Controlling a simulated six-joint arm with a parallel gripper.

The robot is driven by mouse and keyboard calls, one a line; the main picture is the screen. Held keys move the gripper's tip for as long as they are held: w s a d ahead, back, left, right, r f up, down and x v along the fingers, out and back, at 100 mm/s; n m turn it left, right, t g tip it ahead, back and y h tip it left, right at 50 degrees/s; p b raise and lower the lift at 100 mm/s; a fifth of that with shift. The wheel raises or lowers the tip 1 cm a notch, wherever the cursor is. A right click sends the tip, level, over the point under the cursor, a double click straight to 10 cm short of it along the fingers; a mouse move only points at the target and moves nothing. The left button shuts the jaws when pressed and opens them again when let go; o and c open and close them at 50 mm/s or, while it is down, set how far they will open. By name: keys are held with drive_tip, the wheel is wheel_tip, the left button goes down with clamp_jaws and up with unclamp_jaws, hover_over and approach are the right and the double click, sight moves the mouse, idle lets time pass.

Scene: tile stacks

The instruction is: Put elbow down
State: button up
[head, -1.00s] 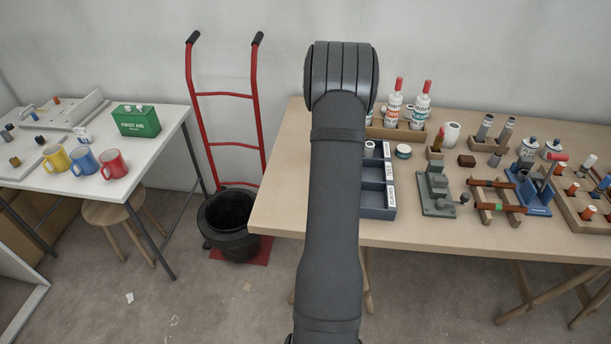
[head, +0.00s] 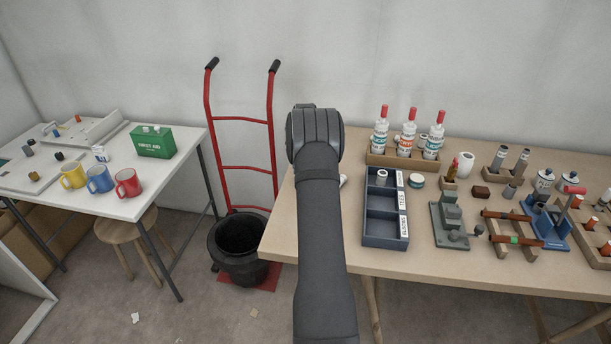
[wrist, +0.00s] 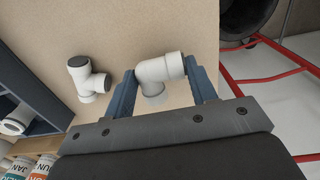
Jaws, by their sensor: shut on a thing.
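A white elbow fitting (wrist: 152,70) with grey ends is between the blue fingers of my gripper (wrist: 160,68) in the wrist view. My gripper is shut on it, over the bare wooden table (wrist: 135,30); I cannot tell whether the elbow touches the table. In the head view my own arm hides the gripper and the elbow. A blue-grey tray (head: 386,242) with three compartments stands right of my arm. A small fitting (head: 381,179) sits in the back compartment; the front two look empty.
A white tee fitting (wrist: 86,80) lies on the table left of my gripper in the wrist view. Bottles in a wooden rack (head: 403,160) stand behind the tray, a grey-green vise-like tool (head: 449,225) right of it. A red hand truck (wrist: 262,76) stands beyond the table edge.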

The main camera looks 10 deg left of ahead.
drive_tip(key=shift+f, duration=1.45)
drive_tip(key=shift+f, duration=0.1)
drive_tip(key=o, duration=0.9)
drive_tip(key=shift+o, duration=0.2)
wheel_tip(320, 180, up, 12)
wheel_tip(320, 180, down, 12)
drive_tip(key=shift+f, duration=0.2)
drive_tip(key=shift+r, duration=2.25)
